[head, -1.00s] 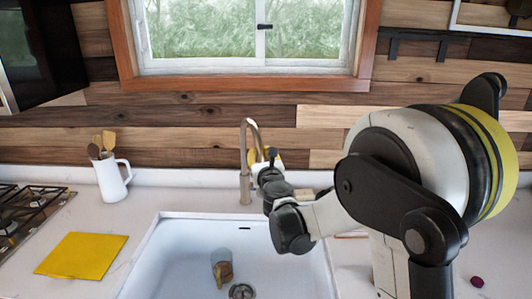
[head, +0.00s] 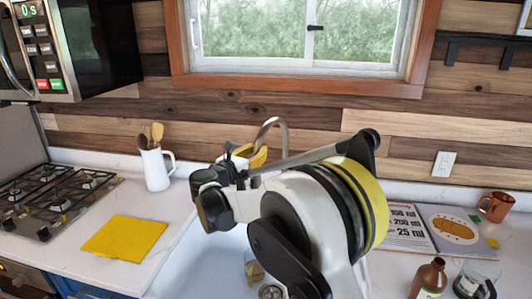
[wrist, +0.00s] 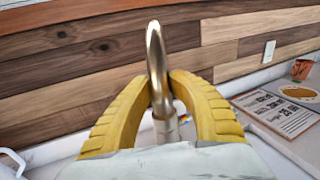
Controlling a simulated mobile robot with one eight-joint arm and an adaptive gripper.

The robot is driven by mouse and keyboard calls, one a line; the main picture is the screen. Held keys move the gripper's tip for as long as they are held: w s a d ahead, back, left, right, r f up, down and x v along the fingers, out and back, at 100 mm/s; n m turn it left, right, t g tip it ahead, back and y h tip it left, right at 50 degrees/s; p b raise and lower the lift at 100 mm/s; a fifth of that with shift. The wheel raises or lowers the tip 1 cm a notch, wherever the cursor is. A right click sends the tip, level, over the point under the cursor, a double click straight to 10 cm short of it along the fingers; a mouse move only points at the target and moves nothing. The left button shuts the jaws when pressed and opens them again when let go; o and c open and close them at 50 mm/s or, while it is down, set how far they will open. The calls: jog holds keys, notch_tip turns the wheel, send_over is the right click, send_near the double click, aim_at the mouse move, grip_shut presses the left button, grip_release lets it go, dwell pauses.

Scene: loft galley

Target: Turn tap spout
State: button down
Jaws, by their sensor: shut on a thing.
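The tap spout (head: 270,127) is a tall, curved metal pipe at the back of the white sink (head: 200,258). In the wrist view the spout (wrist: 155,65) rises between the two yellow fingers of my gripper (wrist: 160,95), which close on it from both sides. In the head view my gripper (head: 245,155) is at the spout, partly behind my arm. The lower part of the tap is mostly hidden by my arm in the head view.
A glass (head: 254,270) stands in the sink. A white utensil jug (head: 156,168), yellow cloth (head: 126,237) and gas hob (head: 55,195) are left. An open book (head: 455,232), brown bottle (head: 429,278), glass jar (head: 474,278) and mug (head: 496,206) are right.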

jog(key=shift+w+a, duration=0.3)
jog(key=shift+a, duration=0.15)
jog(key=c, duration=1.2)
grip_release()
jog(key=shift+c, duration=0.2)
jog(key=v, duration=1.2)
